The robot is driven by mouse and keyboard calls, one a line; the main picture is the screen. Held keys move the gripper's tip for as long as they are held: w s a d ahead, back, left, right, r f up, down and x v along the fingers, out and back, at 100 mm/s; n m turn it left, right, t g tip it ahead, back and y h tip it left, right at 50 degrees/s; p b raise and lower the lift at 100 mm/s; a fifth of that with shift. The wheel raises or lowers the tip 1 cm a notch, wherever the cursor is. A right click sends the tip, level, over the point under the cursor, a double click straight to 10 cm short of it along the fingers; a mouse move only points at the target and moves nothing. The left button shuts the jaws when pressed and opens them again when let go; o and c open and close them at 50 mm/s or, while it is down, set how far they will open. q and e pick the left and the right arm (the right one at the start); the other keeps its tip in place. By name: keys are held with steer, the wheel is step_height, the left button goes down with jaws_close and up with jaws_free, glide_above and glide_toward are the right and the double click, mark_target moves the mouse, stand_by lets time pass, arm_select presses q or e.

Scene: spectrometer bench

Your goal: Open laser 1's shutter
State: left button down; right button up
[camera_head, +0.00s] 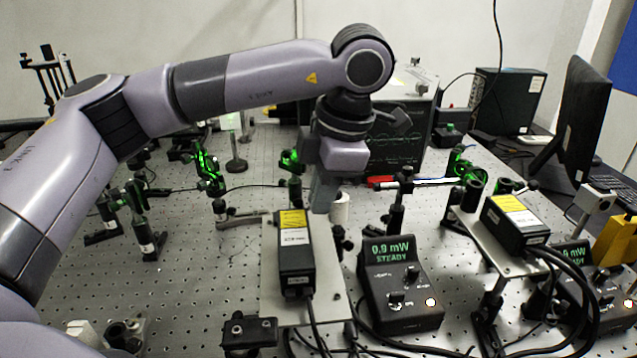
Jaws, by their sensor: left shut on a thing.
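A black laser box (295,262) with a yellow label lies on a metal plate (333,287) at the middle front. A second, similar laser (514,222) is on a raised plate at the right; I cannot read which one is numbered 1. My left gripper (322,204) reaches down at the far right end of the middle laser. Its fingers are shut on a small part there, apparently the shutter, which they hide. A white cylinder (340,209) stands just right of the fingers. My right gripper is not in view.
Green-lit optic mounts (207,170) stand behind. Cables run along the front. Bare breadboard (190,290) lies at the left.

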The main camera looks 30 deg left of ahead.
arm_select(q)
steer(key=shift+w+d+f, duration=0.1)
steer(key=shift+d, duration=0.05)
steer(key=c, duration=1.5)
jaws_free()
steer(key=shift+o, duration=1.3)
steer(key=shift+w+d+f, duration=0.1)
steer(key=shift+w, duration=0.1)
steer(key=shift+s, duration=0.1)
steer(key=v, duration=0.7)
steer(key=shift+p, duration=0.4)
